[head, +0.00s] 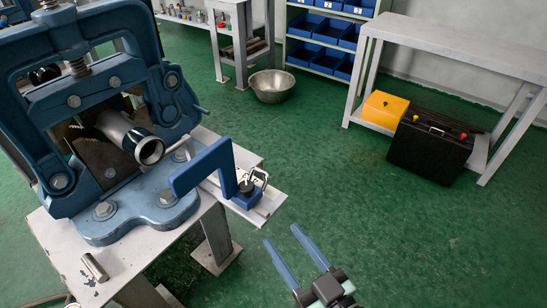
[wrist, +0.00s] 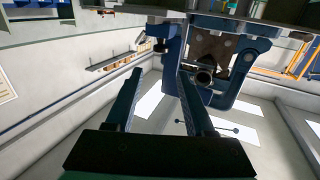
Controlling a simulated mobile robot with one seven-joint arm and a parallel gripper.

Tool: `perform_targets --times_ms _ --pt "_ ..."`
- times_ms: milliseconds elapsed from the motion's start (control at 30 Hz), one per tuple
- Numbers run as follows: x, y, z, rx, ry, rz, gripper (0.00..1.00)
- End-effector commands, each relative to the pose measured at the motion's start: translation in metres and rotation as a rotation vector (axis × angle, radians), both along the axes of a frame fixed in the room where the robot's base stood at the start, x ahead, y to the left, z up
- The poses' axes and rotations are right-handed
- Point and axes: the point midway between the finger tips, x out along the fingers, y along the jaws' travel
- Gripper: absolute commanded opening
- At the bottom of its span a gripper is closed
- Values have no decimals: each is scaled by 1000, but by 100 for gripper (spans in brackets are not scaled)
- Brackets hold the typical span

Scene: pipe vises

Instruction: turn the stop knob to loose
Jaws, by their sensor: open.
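The stop is a blue angled arm (head: 206,163) on a pale slide bar beside the vise. A small black stop knob (head: 247,187) sits at its foot, with a pale wire-like part beside it. My gripper (head: 281,236) is open and empty, over the floor to the lower right of the knob and apart from it. In the wrist view, which looks upside down, my gripper's two blue fingers (wrist: 161,72) are spread. The blue stop arm (wrist: 172,45) shows beyond them there, with a small dark part that may be the knob. The knob's setting cannot be read.
A blue pipe vise (head: 150,205) on a worn metal stand (head: 60,255) holds a dark pipe (head: 125,135). A short metal cylinder (head: 94,267) lies on the stand. A bowl (head: 271,86), bench (head: 450,39) and black box (head: 430,148) stand farther back. Green floor around my gripper is clear.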

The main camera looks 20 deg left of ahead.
Motion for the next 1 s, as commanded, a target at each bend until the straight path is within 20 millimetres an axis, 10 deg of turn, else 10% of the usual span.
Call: perform_targets --times_ms 1000 --pt "81 95 2 10 -4 8 54"
